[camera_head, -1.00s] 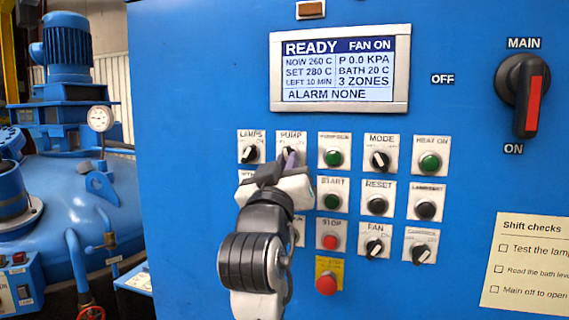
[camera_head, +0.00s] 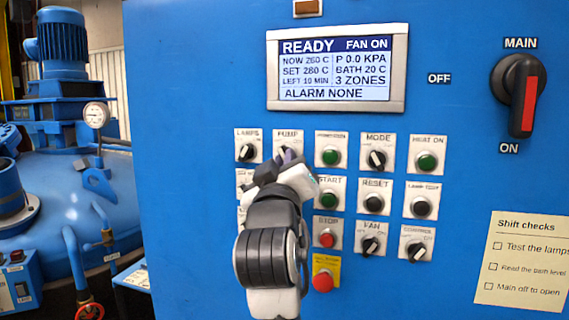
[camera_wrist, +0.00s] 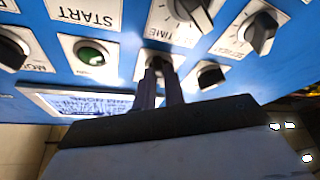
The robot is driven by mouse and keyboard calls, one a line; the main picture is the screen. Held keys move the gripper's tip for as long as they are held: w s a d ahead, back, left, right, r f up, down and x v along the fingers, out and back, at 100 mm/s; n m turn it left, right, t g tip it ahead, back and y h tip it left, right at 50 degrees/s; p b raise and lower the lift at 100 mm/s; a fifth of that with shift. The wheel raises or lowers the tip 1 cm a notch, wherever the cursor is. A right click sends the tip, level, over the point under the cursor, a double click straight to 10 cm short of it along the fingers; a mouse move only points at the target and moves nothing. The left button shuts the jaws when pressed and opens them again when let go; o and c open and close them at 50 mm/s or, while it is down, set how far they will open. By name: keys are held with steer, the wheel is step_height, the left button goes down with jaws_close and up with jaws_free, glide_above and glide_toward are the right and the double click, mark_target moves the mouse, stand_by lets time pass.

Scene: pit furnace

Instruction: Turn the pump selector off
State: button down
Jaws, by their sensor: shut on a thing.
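The pump selector (camera_head: 283,151) is a small dark knob on a white plate labelled PUMP, in the top row of the blue panel, second from the left. My gripper (camera_head: 289,155) is at this knob and covers the lower part of its plate. In the wrist view, the two dark fingers of my gripper (camera_wrist: 164,79) reach the pump selector (camera_wrist: 157,63) and are shut on it. The fingers hide much of the knob, so I cannot tell which way it points.
The lamps knob (camera_head: 246,152) is close on the left, and a green button (camera_head: 330,157) is close on the right. More buttons and knobs lie below, partly behind my arm. The display (camera_head: 338,70) above reads READY, FAN ON. The main switch (camera_head: 522,95) is far right.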

steer(key=c, duration=1.5)
jaws_free()
steer(key=b+v, duration=0.6)
steer(key=v, duration=0.7)
steer(key=shift+s+a+f, duration=0.1)
steer(key=shift+s+f, duration=0.1)
steer(key=shift+s, duration=0.15)
